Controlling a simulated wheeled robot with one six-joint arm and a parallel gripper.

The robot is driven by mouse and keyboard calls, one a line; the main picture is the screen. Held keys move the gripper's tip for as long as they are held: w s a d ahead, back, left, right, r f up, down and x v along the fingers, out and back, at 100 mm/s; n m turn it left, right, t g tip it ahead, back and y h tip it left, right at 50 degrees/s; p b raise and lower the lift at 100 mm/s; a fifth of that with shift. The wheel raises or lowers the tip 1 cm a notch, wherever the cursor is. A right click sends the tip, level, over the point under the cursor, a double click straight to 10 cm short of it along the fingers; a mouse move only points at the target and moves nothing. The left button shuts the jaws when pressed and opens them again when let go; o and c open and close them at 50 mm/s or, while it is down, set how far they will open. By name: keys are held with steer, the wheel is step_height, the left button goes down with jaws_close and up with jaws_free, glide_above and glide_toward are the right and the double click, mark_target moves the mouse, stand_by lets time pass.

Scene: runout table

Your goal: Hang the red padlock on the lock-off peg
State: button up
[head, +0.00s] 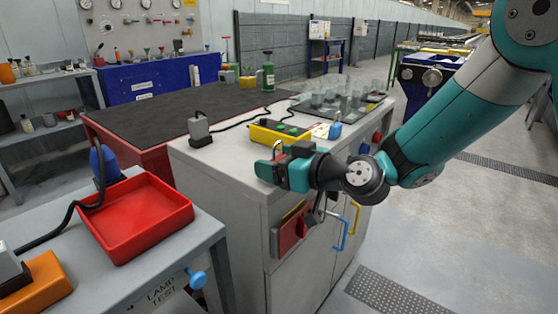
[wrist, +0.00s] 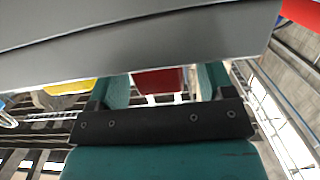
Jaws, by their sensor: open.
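The red padlock (head: 277,156), with its pale shackle upward, shows small at the tips of my gripper (head: 279,165) in the head view. My gripper is open, at the near edge of the grey cabinet's top. In the wrist view a red block (wrist: 158,80), apparently the padlock, lies between the fingers of my gripper (wrist: 165,85); whether they touch it I cannot tell. A red lock-off panel (head: 288,236) with a yellow strip is on the cabinet front, below my gripper. I cannot make out the peg clearly.
The grey cabinet (head: 228,168) carries a yellow tray (head: 265,132), a blue padlock-like object (head: 335,130) and glassware (head: 340,98). Blue (head: 341,235) and yellow (head: 355,215) handles stick out in front. A red tray (head: 137,215) lies on the left bench. Floor at right is clear.

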steer(key=c, duration=1)
step_height(320, 180, up, 10)
steer(key=shift+p, duration=0.9)
